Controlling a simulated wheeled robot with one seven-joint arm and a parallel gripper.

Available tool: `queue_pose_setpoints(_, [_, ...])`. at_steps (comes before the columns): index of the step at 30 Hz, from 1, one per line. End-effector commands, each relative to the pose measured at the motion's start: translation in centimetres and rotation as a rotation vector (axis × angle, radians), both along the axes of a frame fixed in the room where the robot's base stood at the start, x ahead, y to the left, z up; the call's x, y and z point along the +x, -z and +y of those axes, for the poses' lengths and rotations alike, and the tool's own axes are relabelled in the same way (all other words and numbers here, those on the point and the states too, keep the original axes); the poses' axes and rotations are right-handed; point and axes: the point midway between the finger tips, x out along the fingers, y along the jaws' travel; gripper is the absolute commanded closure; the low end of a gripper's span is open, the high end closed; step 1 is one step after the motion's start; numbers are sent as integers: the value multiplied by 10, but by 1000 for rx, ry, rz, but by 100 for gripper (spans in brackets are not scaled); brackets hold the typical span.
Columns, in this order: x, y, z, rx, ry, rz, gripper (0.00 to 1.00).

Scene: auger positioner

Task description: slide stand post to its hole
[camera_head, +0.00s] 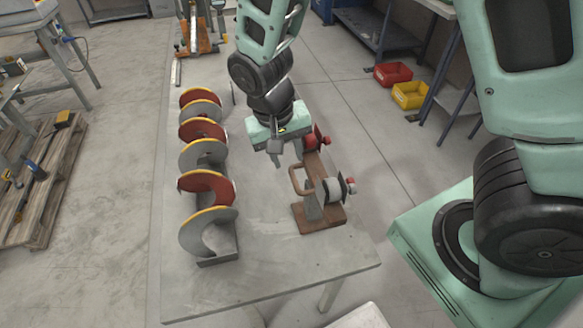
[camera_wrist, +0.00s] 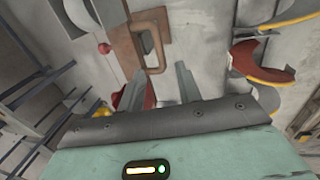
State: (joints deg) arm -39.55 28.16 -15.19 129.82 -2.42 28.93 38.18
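The stand (camera_head: 328,218) has a brown base along the table's right side, with a brown loop handle (camera_head: 297,181) on its left. A grey post with a grey roller (camera_head: 334,190) stands at the near end, and a red roller (camera_head: 311,141) sits farther back. My gripper (camera_head: 277,160) hangs just behind and left of the handle. In the wrist view its two fingers (camera_wrist: 160,75) are apart, and the handle (camera_wrist: 157,38) shows beyond the fingertips, its end between them. I see no clear gap closed on it. I cannot make out the hole.
The auger (camera_head: 208,188), with red and grey flights and yellow rims, lies along the left of the grey table (camera_head: 275,275). The table's near part is clear. Red (camera_head: 393,74) and yellow (camera_head: 410,95) bins are on the floor at right. A pallet (camera_head: 40,190) lies left.

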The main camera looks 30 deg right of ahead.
Motion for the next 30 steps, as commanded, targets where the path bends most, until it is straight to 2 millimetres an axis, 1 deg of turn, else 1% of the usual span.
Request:
queue_pose_setpoints(1, [-1, 10, -3, -4, 1, 6, 66])
queue_pose_setpoints(3, [-2, 23, -5, -3, 0, 6, 66])
queue_pose_setpoints(6, [-2, 38, -8, -3, 0, 5, 66])
queue_pose_setpoints(9, [-2, 49, -9, -2, 0, 4, 66])
queue_pose_setpoints(15, [-2, 59, -11, 0, -2, 1, 66])
queue_pose_setpoints(23, [-2, 60, -10, 1, -1, 0, 66])
queue_pose_setpoints(24, [-2, 60, -11, 1, -1, 0, 77])
queue_pose_setpoints(26, [-2, 60, -11, 0, -1, 0, 94])
queue_pose_setpoints(27, [-2, 60, -11, 0, -1, 0, 100])
queue_pose_setpoints(30, [-2, 60, -11, 0, -1, 0, 100])
